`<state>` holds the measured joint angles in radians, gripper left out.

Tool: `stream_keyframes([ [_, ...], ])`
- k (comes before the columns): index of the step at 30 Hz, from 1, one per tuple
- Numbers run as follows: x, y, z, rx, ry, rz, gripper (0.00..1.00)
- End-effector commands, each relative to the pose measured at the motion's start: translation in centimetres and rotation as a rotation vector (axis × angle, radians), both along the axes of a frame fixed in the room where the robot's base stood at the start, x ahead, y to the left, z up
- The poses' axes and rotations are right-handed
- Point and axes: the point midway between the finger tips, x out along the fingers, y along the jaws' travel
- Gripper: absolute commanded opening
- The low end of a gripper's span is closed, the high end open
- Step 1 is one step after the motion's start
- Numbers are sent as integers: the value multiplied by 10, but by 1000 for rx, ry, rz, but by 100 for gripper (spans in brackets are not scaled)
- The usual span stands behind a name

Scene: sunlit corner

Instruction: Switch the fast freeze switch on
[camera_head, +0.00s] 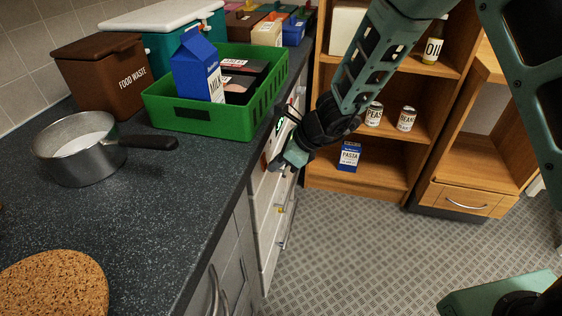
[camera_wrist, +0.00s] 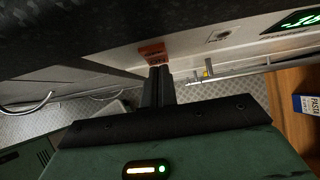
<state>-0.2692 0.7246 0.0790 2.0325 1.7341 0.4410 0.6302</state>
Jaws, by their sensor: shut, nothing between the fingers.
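An orange-red switch (camera_wrist: 153,53) with small unreadable marking sits on the pale front panel (camera_wrist: 190,48) under the dark counter edge. I take it for the fast freeze switch; whether it is on or off I cannot tell. My gripper (camera_wrist: 157,72) is shut and empty, its fingertips right at the lower side of the switch; whether they touch it I cannot tell. In the head view my gripper (camera_head: 280,160) is at the front of the appliance below the counter, and mostly hides the switch. A lit green display (camera_wrist: 298,20) is on the same panel, to the right.
The counter (camera_head: 170,215) overhangs close above my gripper. A green crate (camera_head: 205,122) with a milk carton (camera_head: 198,68) stands near its edge. A metal handle bar (camera_wrist: 240,71) runs below the panel. A wooden shelf (camera_head: 330,170) stands behind; the floor (camera_head: 350,250) is clear.

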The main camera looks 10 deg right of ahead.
Motion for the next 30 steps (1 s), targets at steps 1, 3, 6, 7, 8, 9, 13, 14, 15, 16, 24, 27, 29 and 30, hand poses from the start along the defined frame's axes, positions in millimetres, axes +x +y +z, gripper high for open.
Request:
stream_keyframes([
  [1, 0, 0, 0, 0, 0, 0, 0],
  [3, 0, 0, 0, 0, 0, 0, 0],
  [6, 0, 0, -1, 4, -2, 0, 0],
  [7, 0, 0, -2, 7, -3, 0, 0],
  [8, 1, 1, -4, 12, -5, 0, 0],
  [9, 1, 1, -5, 20, -8, 0, 0],
  [13, 2, 3, -2, 41, -17, -1, 0],
  [14, 2, 3, -1, 40, -16, -1, 0],
  [15, 2, 3, -1, 40, -16, -1, 0],
  [16, 2, 3, -1, 39, -15, -1, 0],
  [24, 2, 3, 5, 39, -16, 0, 0],
  [27, 2, 3, 10, 40, -16, 1, 0],
  [29, 1, 3, 13, 40, -16, 1, 0],
  [30, 2, 3, 14, 40, -16, 1, 0],
])
